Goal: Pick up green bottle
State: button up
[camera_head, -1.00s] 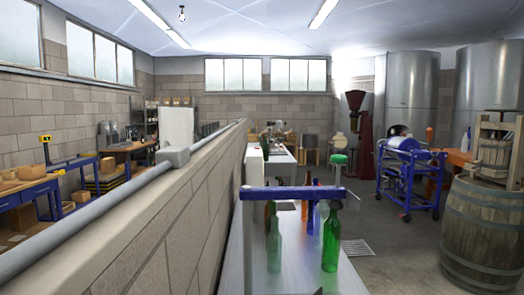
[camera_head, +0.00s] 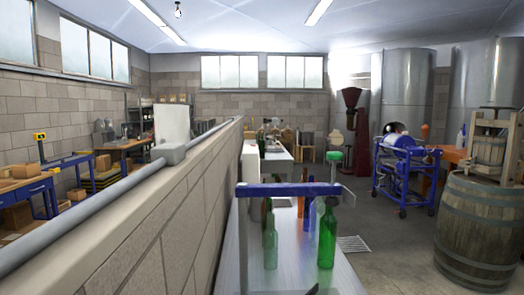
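Two green bottles stand upright on a pale metal table (camera_head: 294,262). The left green bottle (camera_head: 270,245) is a lighter green and stands near the table's left side. The right green bottle (camera_head: 327,242) is near the right edge. Behind them stand a blue bottle (camera_head: 312,215) and brown bottles, partly hidden by a blue bar (camera_head: 290,189). No gripper fingers can be made out. A small dark tip (camera_head: 313,291) at the bottom edge may be part of my gripper, but too little shows to be sure. Nothing is seen touching the green bottles.
A block wall (camera_head: 180,215) with a grey pipe runs close along the table's left side. Floor between table and barrel is clear, with a drain grate (camera_head: 354,244).

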aim_at(261, 142)
jog(key=i+l+z, duration=0.4)
jog(key=l, duration=0.2)
jog(key=i+l+z, duration=0.65)
jog(key=i+z, duration=0.2)
jog(key=i, duration=0.25)
jog(key=i+u, duration=0.1)
jog(key=i, duration=0.35)
jog(key=i+l+u, duration=0.1)
jog(key=i, duration=0.4)
jog(key=i+l+u, duration=0.1)
jog(key=i, duration=0.35)
jog(key=i+j+u, duration=0.15)
jog(key=i+u, duration=0.3)
jog(key=i, duration=0.45)
jog(key=i+l+u, duration=0.2)
jog(key=i+u, duration=0.25)
jog(key=i, duration=0.5)
jog(key=i+j+z, duration=0.15)
jog(key=i, duration=1.7)
